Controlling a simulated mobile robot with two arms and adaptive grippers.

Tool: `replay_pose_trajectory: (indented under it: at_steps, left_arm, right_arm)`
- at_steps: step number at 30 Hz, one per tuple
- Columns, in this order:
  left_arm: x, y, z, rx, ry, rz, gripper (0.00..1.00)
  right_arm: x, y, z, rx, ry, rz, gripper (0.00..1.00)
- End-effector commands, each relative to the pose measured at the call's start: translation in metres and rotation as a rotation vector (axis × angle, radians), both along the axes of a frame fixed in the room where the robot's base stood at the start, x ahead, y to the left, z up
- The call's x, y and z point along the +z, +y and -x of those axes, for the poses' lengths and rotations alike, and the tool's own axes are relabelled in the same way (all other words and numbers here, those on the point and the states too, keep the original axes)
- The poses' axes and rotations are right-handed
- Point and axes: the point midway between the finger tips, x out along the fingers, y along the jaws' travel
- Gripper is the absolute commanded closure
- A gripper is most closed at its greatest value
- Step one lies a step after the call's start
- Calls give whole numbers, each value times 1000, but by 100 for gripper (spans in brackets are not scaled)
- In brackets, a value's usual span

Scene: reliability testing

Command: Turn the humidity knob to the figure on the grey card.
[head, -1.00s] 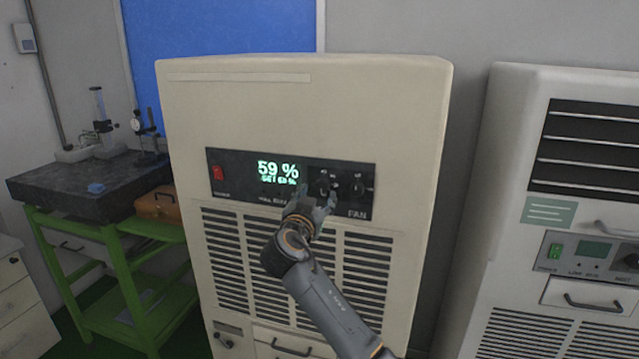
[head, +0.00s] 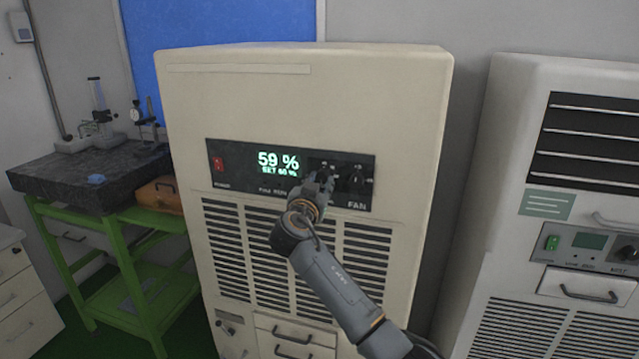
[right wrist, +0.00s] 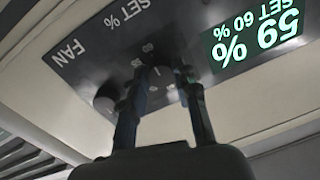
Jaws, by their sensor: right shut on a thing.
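The humidity knob, a dark round knob under the "SET %" lettering, shows in the right wrist view (right wrist: 160,78). My right gripper (head: 320,177) is shut on it, with one finger on each side; in the head view the gripper hides most of it. The lit display (head: 278,162) reads 59 %, with a smaller set line under it. In the right wrist view the display (right wrist: 256,36) is upside down and its set line reads SET 60 %. I cannot make out a grey card. My left gripper is not in view.
The fan knob (head: 356,178) is close beside the gripper on the same black panel. A red power switch (head: 218,163) is at the panel's left. A second cabinet (head: 500,190) stands on the right, and a green stand (head: 120,245) on the left.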

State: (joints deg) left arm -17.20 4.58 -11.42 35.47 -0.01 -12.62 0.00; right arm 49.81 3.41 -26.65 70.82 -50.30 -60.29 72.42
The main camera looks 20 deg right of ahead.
Motion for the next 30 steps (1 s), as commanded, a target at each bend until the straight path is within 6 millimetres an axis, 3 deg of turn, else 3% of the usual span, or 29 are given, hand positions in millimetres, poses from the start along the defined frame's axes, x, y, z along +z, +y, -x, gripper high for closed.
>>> replay_pose_trajectory:
  at_steps: [11,30]
  left_arm:
    - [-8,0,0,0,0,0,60]
    - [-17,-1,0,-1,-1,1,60]
  right_arm:
    - [-1,0,0,0,55,80,100]
    - [2,-1,1,0,336,498,100]
